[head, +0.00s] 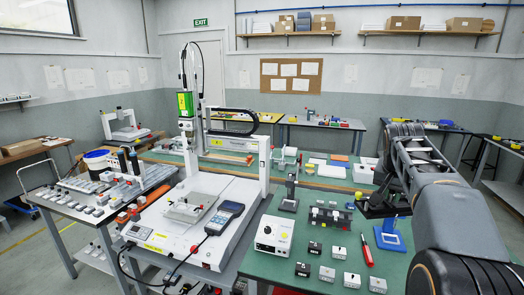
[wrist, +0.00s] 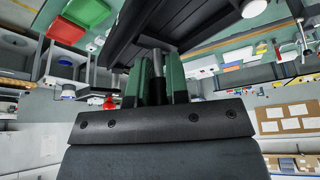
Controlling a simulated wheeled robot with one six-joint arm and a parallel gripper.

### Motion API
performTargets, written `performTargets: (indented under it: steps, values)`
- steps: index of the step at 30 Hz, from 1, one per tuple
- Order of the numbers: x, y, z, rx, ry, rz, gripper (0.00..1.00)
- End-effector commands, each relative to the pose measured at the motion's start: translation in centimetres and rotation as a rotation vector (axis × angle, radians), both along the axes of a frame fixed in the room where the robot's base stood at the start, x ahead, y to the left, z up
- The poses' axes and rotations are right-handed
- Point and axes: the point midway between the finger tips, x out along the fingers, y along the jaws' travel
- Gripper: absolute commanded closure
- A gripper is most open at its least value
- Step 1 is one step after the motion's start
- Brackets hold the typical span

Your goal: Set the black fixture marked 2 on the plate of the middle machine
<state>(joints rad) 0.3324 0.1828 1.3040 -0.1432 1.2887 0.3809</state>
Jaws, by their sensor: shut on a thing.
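My gripper (wrist: 155,85) is shut on a black fixture (wrist: 125,35), which spans the top of the wrist view between the green-sided fingers. In the head view the fixture shows as a dark shape (head: 376,208) below my arm, over the right side of the green bench. I cannot read a 2 on it. The middle machine (head: 182,232) is a white gantry screwdriver at the centre left. Its plate (head: 190,207) is pale and lies on the white base, well to the left of my gripper. The plate's far details are too small to tell.
A handheld pendant (head: 225,217) lies on the machine's base beside the plate.

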Motion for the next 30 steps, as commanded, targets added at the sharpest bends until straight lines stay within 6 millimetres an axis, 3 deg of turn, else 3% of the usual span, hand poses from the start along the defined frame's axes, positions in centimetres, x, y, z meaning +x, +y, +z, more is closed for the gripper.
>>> performTargets:
  steps: [7,17,23,30]
  values:
    - [1.9,-0.6,0.2,-0.001,-0.002,0.073,1.0]
    - [5.3,0.0,-5.9,0.001,0.001,0.223,1.0]
    - [6.7,2.2,-11.7,0.002,0.004,0.323,1.0]
    - [5.9,7.8,-22.1,0.004,0.007,0.483,1.0]
